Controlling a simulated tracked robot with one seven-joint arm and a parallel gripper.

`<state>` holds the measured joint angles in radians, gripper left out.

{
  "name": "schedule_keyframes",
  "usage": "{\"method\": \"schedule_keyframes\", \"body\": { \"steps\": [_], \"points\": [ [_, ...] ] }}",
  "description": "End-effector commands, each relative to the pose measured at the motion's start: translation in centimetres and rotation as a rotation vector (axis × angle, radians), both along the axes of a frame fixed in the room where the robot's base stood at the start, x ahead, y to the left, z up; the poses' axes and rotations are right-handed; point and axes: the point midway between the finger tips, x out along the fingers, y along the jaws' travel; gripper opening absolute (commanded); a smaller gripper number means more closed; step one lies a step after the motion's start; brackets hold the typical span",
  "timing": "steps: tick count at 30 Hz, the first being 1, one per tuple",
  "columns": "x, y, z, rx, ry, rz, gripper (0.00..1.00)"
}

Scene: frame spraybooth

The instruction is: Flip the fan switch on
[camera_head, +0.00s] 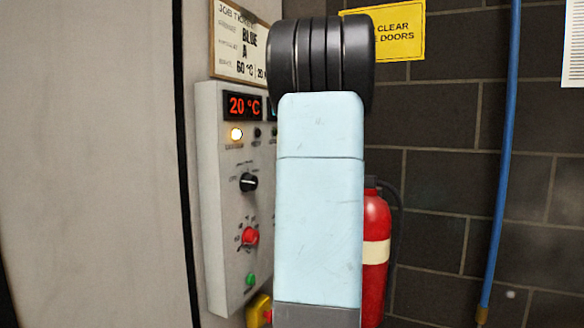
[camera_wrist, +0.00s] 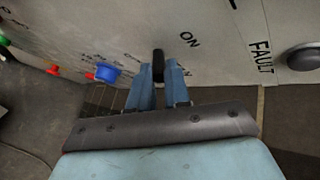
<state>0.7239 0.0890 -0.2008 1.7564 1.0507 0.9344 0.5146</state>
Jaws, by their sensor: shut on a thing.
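A black switch handle (camera_wrist: 158,62) stands out from the pale control panel in the wrist view, beside the printed word ON. My gripper (camera_wrist: 159,78) has its two blue fingers shut on this handle, one on each side. The handle points roughly straight away from the panel's lettering, and no FAN label is readable. In the head view the control panel (camera_head: 218,250) is partly covered by my arm. My gripper and the switch it holds are hidden there.
The panel has a 20 °C display (camera_head: 244,106), a lit lamp (camera_head: 235,134), a black selector (camera_head: 248,182), a red knob (camera_head: 250,236) and a green button (camera_head: 250,279). A blue knob (camera_wrist: 107,72) sits left of my fingers. A red extinguisher (camera_head: 376,225) stands right.

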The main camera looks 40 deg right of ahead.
Motion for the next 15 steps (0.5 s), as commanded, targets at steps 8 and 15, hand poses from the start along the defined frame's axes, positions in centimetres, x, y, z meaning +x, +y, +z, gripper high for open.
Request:
{"method": "schedule_keyframes", "body": {
  "steps": [8, 15],
  "points": [
    [0.15, 0.29, -0.28, 0.004, 0.004, 0.007, 0.00],
    [0.11, 0.20, -0.18, 0.002, 0.003, 0.005, 0.38]
  ]
}}
